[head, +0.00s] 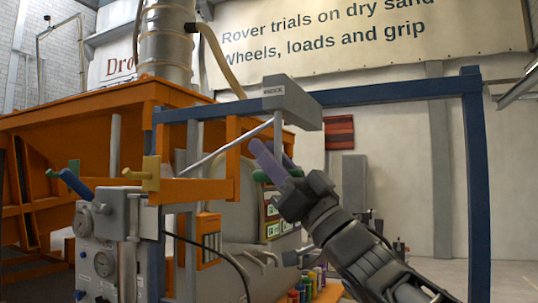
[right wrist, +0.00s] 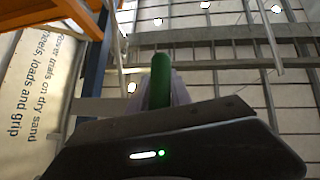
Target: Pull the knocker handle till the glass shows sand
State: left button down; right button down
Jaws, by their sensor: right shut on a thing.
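A grey box marked KNOCK (head: 290,100) sits on the blue frame, with a thin pale rod (head: 278,135) hanging below it. The green knocker handle (head: 261,177) shows at the rod's lower end, partly hidden by my right gripper (head: 272,162). That gripper's purple fingers are shut on the handle. In the right wrist view the green handle (right wrist: 160,80) stands between the fingers, its lower part hidden by the gripper body. I cannot make out for certain which part is the glass, or any sand in it. My left gripper is not in view.
An orange sandbed (head: 60,125) fills the left, beside a grey gauge panel (head: 105,262) with a blue lever (head: 75,184). A blue post (head: 477,190) stands at right. Several coloured bottles (head: 305,285) stand low behind my right arm. Floor at far right looks clear.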

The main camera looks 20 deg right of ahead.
jog(key=shift+d, duration=0.1)
notch_tip(320, 180, down, 5)
jog(key=b, duration=0.4)
jog(key=shift+w+r, duration=0.1)
jog(key=shift+r, duration=0.1)
jog(key=shift+f, duration=0.35)
jog(key=shift+w, duration=0.15)
jog(key=c, duration=1.6)
grip_release()
jog(key=o, duration=0.4)
jog(key=shift+r, duration=0.1)
jog(key=shift+s, duration=0.25)
